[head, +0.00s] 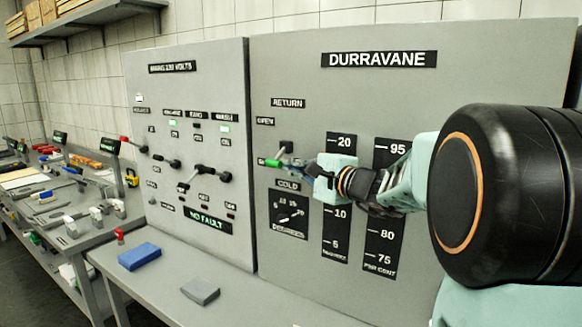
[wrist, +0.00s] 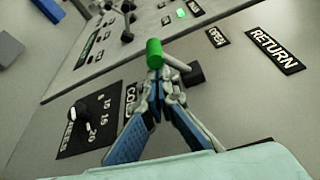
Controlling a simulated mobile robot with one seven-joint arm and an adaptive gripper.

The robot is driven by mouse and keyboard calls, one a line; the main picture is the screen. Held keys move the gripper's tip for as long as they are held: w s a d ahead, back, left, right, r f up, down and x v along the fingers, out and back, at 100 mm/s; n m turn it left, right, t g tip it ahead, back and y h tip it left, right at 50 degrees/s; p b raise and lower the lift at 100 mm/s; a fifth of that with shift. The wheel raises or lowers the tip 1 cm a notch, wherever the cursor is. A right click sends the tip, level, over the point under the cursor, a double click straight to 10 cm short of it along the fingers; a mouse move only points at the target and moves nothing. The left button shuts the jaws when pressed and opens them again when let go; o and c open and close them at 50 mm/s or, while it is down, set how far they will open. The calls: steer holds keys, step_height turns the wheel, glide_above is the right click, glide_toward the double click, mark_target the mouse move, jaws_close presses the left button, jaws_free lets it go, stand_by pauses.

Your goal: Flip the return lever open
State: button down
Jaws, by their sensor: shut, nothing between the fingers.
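The return lever has a green grip (head: 273,162) and a pale shaft running to a dark pivot (head: 287,147), under the RETURN label (head: 288,103) on the grey panel. In the head view the grip hangs to the lower left of the pivot, below the OPEN label (head: 265,121). The green grip also shows in the wrist view (wrist: 154,52). My gripper (wrist: 158,84) is shut and empty, its fingertips right at the grip's near end. I cannot tell whether they touch it. In the head view my gripper (head: 309,168) is just right of the grip.
The COLD label and a dial (head: 291,214) sit below the lever. More levers (head: 203,175) stick out of the left panel. A blue block (head: 139,256) and a grey block (head: 200,291) lie on the ledge. A cluttered bench (head: 70,225) stands at left.

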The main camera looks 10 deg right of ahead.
steer(key=shift+s+a+r+m+p, duration=0.15)
steer(key=shift+r+m+p, duration=0.15)
steer(key=shift+m+p, duration=0.35)
steer(key=m+p, duration=0.1)
steer(key=r+m+g+p, duration=0.1)
steer(key=p, duration=0.1)
steer(key=r+m+g+p, duration=0.1)
steer(key=p, duration=0.1)
steer(key=shift+s+a+m, duration=0.3)
steer(key=shift+m, duration=0.05)
steer(key=shift+r+m+g+p, duration=0.3)
steer(key=shift+r+m+p, duration=0.15)
steer(key=shift+r, duration=0.3)
